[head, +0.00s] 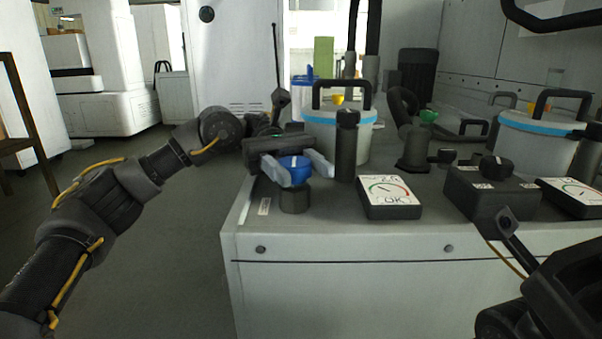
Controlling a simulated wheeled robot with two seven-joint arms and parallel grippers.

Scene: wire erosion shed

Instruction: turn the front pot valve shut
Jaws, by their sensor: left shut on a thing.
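A blue valve handle (294,165) sits on a short dark round stem (294,197) near the bench's front left corner. My left gripper (292,172) is shut on the handle, with a grey finger on each side of it. Behind it stands a white pot (350,143) with a blue rim band and a black arched handle. A gauge (389,195) marked OK lies to the right of the valve, its needle over a coloured arc. Part of my right arm (565,290) shows at the lower right; its fingers do not show.
A dark upright cylinder (346,150) stands close to the right of my left gripper. A black box with a knob (490,190), a second gauge (575,195) and a second white pot (535,148) stand farther right. Open floor (165,260) lies left of the bench.

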